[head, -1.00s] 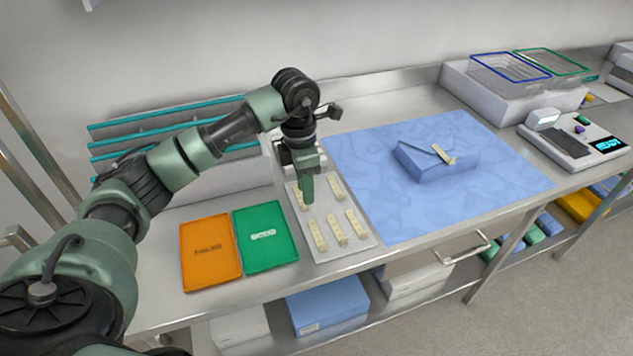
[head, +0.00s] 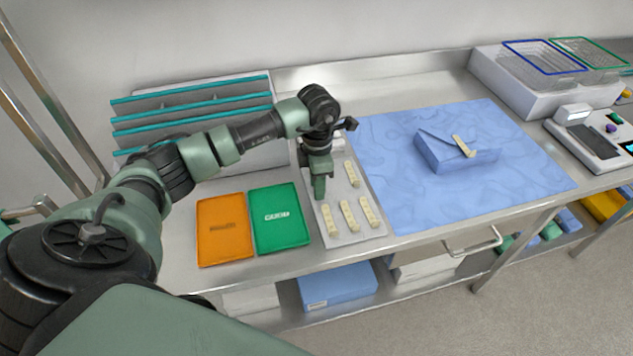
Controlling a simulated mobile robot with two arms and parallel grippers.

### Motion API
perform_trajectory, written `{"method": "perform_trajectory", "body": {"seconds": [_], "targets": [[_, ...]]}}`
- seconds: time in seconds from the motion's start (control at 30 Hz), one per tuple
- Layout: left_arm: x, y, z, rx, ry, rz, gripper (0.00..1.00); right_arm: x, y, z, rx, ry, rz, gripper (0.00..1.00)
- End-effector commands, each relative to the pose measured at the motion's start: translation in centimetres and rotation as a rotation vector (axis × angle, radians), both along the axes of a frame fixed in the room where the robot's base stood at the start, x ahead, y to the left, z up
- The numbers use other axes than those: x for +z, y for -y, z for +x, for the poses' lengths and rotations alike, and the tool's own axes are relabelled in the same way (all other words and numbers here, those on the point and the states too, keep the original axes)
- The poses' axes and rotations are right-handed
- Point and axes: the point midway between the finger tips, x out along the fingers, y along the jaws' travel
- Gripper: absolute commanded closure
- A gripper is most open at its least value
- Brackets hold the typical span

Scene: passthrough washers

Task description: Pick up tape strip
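Several cream tape strips lie on a pale grey tray (head: 350,239). Three stand in a front row: a left one (head: 329,220), a middle one (head: 347,215) and a right one (head: 369,210). Another tape strip (head: 351,173) lies behind them on the right. My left gripper (head: 319,190) points down over the tray's left side, behind the front left strip. Its fingers overlap in this view, so its opening and anything between them are hidden. One more strip (head: 463,146) sits on a blue wrapped package (head: 470,161). My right gripper is not in view.
An orange packet (head: 224,230) and a green packet (head: 280,218) lie left of the tray. A blue sheet (head: 420,205) covers the table to its right. A grey rack with teal edges (head: 190,105) stands behind my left arm. Wire baskets (head: 545,65) and a scale (head: 592,140) are far right.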

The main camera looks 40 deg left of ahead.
Motion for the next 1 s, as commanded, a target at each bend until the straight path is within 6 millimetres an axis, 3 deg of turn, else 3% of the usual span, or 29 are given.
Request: {"method": "perform_trajectory", "body": {"seconds": [0.07,0.17,0.37,0.67,0.87,1.0], "targets": [[0.0,0.0,0.0,0.000,0.000,0.000,0.75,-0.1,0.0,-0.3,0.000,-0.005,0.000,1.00],[0.0,0.0,0.0,0.000,0.000,0.000,1.00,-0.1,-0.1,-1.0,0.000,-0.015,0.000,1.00],[0.1,0.0,0.0,0.001,0.000,0.000,1.00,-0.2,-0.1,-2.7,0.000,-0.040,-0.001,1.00],[0.3,0.0,0.0,0.001,0.001,0.001,1.00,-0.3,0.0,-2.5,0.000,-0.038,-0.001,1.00],[2.2,-0.1,0.1,0.001,0.004,0.000,1.00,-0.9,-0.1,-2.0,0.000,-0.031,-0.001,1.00],[5.1,-0.1,0.2,0.000,0.008,0.001,1.00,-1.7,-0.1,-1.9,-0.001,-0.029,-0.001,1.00]]}}
